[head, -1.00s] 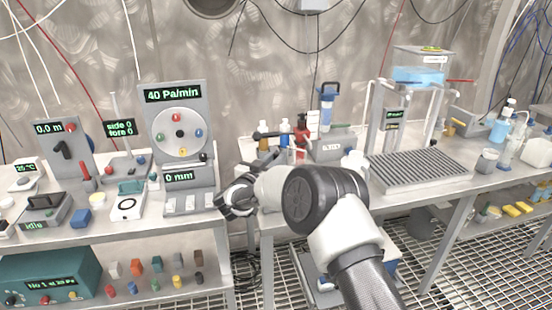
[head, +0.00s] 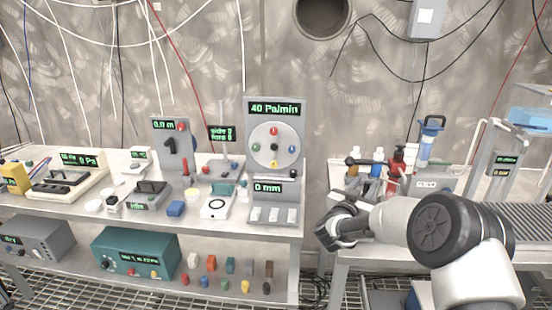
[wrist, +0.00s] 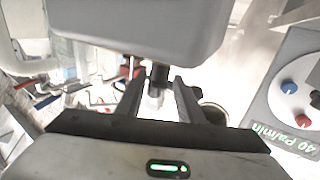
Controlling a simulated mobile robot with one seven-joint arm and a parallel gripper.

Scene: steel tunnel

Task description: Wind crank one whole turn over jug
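My gripper (head: 326,236) hangs by the left end of the right-hand bench in the head view. In the wrist view its two fingers (wrist: 158,88) stand apart, with no held object clear between them. A small dark crank-like arm (head: 169,146) is on the grey panel reading 0.0 m, on the left bench, well left of my gripper. I cannot tell which of these is the task's crank. I cannot make out a jug with certainty.
A dial panel (head: 291,103) reading 40 Pa/min stands at the left bench's right end; its dial also shows in the wrist view (wrist: 298,100). A red bottle (head: 396,166) and other bottles stand behind my arm. A gap separates the benches.

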